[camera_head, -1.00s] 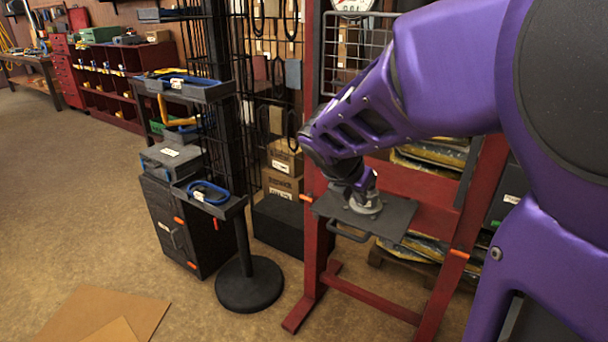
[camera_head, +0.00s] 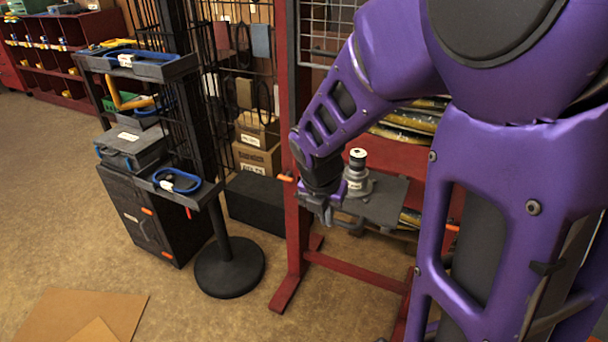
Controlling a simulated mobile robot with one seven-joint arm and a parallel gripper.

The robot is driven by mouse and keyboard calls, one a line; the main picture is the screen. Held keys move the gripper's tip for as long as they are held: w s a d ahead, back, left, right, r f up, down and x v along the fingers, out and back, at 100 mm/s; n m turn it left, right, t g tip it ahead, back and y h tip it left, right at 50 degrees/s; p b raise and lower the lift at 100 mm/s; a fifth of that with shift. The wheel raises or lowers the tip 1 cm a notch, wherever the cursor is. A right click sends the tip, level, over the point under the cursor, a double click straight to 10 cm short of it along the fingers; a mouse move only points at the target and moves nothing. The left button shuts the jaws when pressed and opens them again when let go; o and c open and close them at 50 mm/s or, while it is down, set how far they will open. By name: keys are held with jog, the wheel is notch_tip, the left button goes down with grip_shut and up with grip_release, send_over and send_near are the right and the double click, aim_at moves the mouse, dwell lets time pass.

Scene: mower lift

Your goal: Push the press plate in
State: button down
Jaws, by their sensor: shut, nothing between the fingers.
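The press plate (camera_head: 388,203) is a dark grey flat plate, set level in an upright red frame (camera_head: 297,215). A loop handle (camera_head: 346,224) shows at its front edge, partly hidden by my gripper. A grey round fitting with a black and white top (camera_head: 357,174) stands upright on the plate. My gripper (camera_head: 327,217) is shut and empty, pointing down at the front left of the plate, close to the handle. I cannot tell whether it touches the plate or handle. My arm hides part of the frame and the plate's back left.
A black stand with trays (camera_head: 178,182) and a round base (camera_head: 229,267) is left of the frame. A dark cabinet (camera_head: 140,212) and a black box (camera_head: 255,205) stand nearby. Brown sheets (camera_head: 75,315) lie on the floor. Floor at left is open.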

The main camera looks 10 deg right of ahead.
jog(key=w+d+f+b, duration=0.3)
jog(key=w+f+b, duration=0.2)
jog(key=f+b, duration=0.1)
jog(key=shift+d+f+b, duration=0.2)
jog(key=shift+f+b, duration=0.15)
jog(key=shift+f, duration=0.25)
